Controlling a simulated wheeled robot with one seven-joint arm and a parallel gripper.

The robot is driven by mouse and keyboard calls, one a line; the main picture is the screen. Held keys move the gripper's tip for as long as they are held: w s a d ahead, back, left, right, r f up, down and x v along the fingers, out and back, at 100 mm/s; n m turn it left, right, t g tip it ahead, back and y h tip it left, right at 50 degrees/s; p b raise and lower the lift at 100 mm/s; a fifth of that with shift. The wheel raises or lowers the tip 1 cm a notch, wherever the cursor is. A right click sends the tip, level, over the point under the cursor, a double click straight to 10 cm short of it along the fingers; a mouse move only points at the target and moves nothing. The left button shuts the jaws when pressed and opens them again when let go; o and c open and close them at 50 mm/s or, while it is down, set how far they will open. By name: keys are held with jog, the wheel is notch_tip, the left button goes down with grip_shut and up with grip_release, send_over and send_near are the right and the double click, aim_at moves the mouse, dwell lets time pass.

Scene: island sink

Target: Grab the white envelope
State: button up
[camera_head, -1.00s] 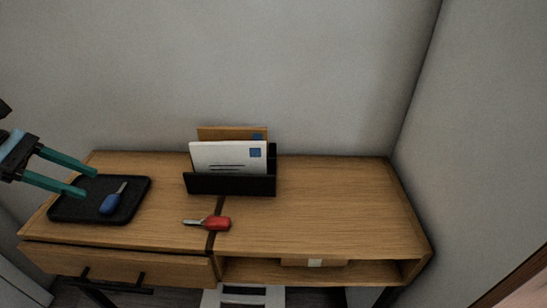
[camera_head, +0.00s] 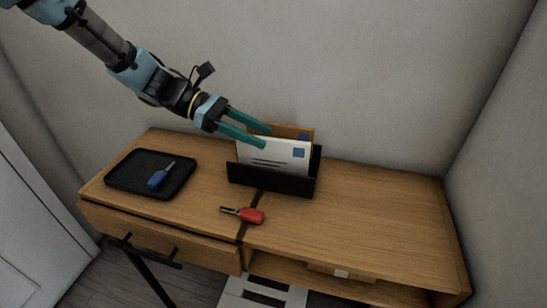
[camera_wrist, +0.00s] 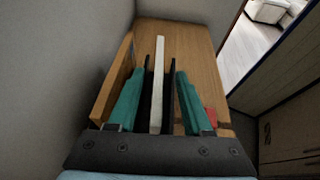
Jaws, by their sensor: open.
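The white envelope (camera_head: 285,155) stands upright in a black letter holder (camera_head: 270,182) on the wooden desk, with a blue stamp at its upper right. A brown envelope (camera_head: 291,131) stands behind it. My gripper (camera_head: 267,138) is open at the white envelope's upper left part in the head view. In the wrist view, the thin white edge of the envelope (camera_wrist: 158,80) lies between my open teal fingers (camera_wrist: 159,72), with gaps on both sides. The brown envelope (camera_wrist: 114,80) is outside the left finger there. I cannot tell whether a finger touches the envelope.
A black tray (camera_head: 123,183) with a blue-handled small tool (camera_head: 159,178) sits on the desk's left. A red-handled small tool (camera_head: 250,215) lies in front of the holder. The desk's right side (camera_head: 375,205) is clear. A wall stands close behind.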

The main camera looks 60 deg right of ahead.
aim_at(268, 138)
jog(key=p+x, duration=0.1)
jog(key=x, duration=0.3)
grip_shut()
dwell(1.4)
